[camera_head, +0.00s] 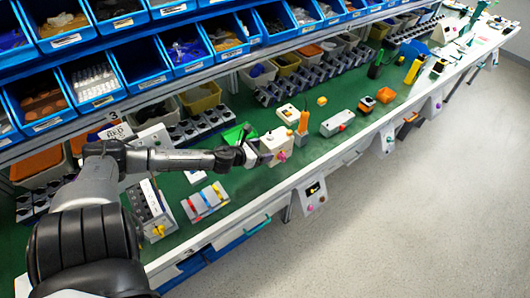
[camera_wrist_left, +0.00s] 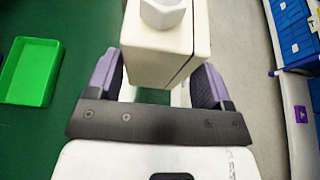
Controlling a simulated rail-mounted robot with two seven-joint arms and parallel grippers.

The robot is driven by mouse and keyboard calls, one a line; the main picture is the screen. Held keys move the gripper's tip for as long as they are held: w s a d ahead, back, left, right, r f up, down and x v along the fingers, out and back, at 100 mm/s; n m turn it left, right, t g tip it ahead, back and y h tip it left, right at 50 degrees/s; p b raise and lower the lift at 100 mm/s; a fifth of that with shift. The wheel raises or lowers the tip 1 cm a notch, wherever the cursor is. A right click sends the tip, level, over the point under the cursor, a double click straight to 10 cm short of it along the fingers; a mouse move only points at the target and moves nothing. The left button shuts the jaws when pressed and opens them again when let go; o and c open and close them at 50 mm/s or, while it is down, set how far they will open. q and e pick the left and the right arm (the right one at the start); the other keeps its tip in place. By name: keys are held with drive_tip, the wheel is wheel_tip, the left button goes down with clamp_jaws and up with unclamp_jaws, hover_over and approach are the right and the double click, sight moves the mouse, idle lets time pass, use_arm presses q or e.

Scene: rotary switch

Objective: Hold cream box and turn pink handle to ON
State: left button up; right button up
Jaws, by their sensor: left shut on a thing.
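The cream box (camera_head: 273,141) is at the end of my left arm in the head view, over the green bench top. Its pink handle (camera_head: 282,156) shows on the side facing the bench's front edge. My left gripper (camera_head: 260,150) is shut on the box. In the left wrist view the purple-padded fingers of the left gripper (camera_wrist_left: 158,82) stand on both sides of the cream box (camera_wrist_left: 165,58), and a white knob (camera_wrist_left: 163,12) is on its face. The pink handle is hidden there. I cannot read the switch position. My right gripper is not in view.
A green tray (camera_head: 237,133) lies behind the gripper. An orange-handled item (camera_head: 303,122) and a white box with a red button (camera_head: 337,123) stand to the right. A block with coloured strips (camera_head: 205,202) lies nearer left. Blue bins (camera_head: 92,82) line the back.

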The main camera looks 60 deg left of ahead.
use_arm(q)
drive_tip(key=s+a, duration=0.2)
drive_tip(key=a, duration=0.4)
drive_tip(key=shift+s, duration=0.4)
idle(0.3)
drive_tip(key=shift+a, duration=0.1)
drive_tip(key=shift+f+b, duration=3.35)
drive_tip(key=shift+f, duration=1.8)
drive_tip(key=shift+f+b, duration=0.3)
drive_tip(key=shift+f, duration=0.05)
